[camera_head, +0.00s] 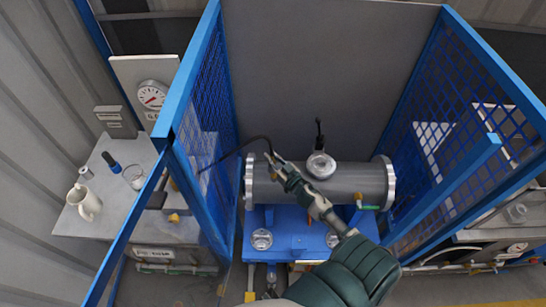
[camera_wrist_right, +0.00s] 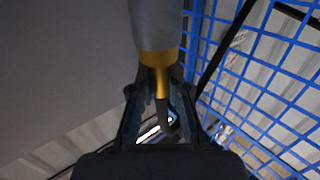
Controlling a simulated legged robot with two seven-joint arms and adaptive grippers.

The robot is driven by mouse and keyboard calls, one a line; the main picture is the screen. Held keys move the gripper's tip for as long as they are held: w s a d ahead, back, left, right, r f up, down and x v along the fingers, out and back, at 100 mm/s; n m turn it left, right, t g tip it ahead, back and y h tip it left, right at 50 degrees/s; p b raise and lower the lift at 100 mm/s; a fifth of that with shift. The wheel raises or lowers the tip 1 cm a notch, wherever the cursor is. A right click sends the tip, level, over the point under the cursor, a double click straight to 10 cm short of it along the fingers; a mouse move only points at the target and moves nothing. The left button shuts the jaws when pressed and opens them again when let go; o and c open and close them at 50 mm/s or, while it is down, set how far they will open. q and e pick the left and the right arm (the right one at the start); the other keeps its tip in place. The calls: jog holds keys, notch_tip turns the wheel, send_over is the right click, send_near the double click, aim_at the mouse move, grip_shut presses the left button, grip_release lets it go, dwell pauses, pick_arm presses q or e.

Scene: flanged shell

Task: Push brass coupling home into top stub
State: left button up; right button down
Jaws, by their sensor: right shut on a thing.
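The flanged shell (camera_head: 345,180) is a grey horizontal cylinder with a flange at each end. My right gripper (camera_head: 275,163) is over the shell's left part in the head view, with a dark hose (camera_head: 240,150) curving left from near its tips. In the right wrist view my right gripper (camera_wrist_right: 160,95) is shut on the brass coupling (camera_wrist_right: 157,58), and a grey cylindrical part (camera_wrist_right: 156,25) lies directly beyond the brass. The two look in line and touching, but I cannot tell how deep the coupling sits. The top stub is not clear in the head view. My left gripper is not in view.
Blue mesh panels (camera_head: 215,120) stand left and right (camera_head: 440,140) of the shell. A round fitting (camera_head: 321,166) sits on the shell's top. The shell rests on a blue stand (camera_head: 300,240).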

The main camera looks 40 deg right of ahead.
jog(key=shift+d, duration=0.2)
jog(key=shift+d+f, duration=0.2)
jog(key=shift+d, duration=0.5)
jog(key=shift+a, duration=0.2)
jog(key=shift+a+r, duration=0.1)
jog(key=shift+a, duration=0.3)
jog(key=shift+d+p, duration=0.4)
jog(key=shift+a, duration=0.1)
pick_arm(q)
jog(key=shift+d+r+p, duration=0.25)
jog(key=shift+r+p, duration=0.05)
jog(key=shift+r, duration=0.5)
